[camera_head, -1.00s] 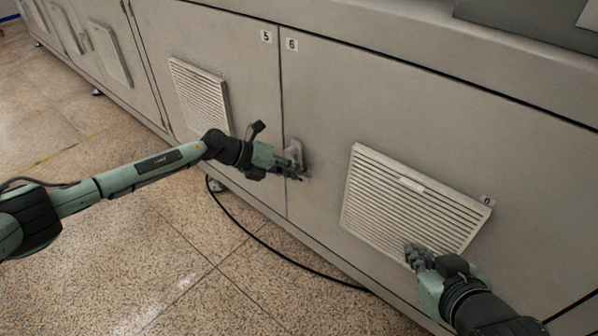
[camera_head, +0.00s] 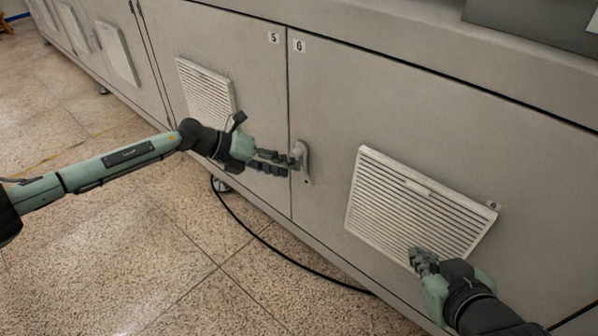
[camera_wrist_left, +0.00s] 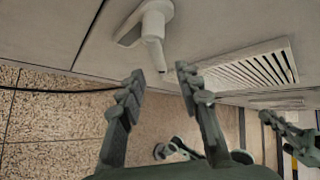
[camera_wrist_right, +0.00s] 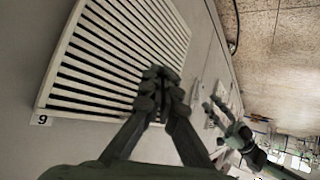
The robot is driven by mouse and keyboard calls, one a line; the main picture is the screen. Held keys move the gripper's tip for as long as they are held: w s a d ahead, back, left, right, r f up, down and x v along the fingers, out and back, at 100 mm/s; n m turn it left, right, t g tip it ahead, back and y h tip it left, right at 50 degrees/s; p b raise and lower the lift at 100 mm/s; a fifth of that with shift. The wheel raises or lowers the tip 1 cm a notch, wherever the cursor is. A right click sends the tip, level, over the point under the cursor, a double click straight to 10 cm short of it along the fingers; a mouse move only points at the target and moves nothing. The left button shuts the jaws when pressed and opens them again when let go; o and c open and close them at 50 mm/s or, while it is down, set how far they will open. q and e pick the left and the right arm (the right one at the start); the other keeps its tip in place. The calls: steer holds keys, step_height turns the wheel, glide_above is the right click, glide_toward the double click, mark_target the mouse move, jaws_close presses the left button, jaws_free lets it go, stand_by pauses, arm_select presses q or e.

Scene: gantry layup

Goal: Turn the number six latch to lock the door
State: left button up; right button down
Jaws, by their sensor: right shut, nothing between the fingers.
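The number six latch (camera_head: 304,166) is a light grey handle on a plate, at the left edge of the door marked 6 (camera_head: 400,100), near the seam with door 5. My left gripper (camera_head: 287,166) is open, just left of the latch. In the left wrist view, the latch (camera_wrist_left: 152,28) lies beyond the parted fingertips (camera_wrist_left: 160,76), with nothing between them. Its handle points down, toward the gap between them. My right gripper (camera_head: 424,260) is shut and empty, in front of the lower part of door 6's vent. The right wrist view shows its closed fingertips (camera_wrist_right: 158,80).
Door 5 (camera_head: 250,100) stands left of the seam and looks flush with door 6. Slatted vents (camera_head: 408,203) sit on the doors. A black cable (camera_head: 265,243) runs along the speckled floor below. The floor at the left is open.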

arm_select(q)
steer(key=v, duration=0.5)
steer(key=shift+s+a+r, duration=0.1)
steer(key=shift+a+r, duration=0.1)
steer(key=shift+a, duration=0.05)
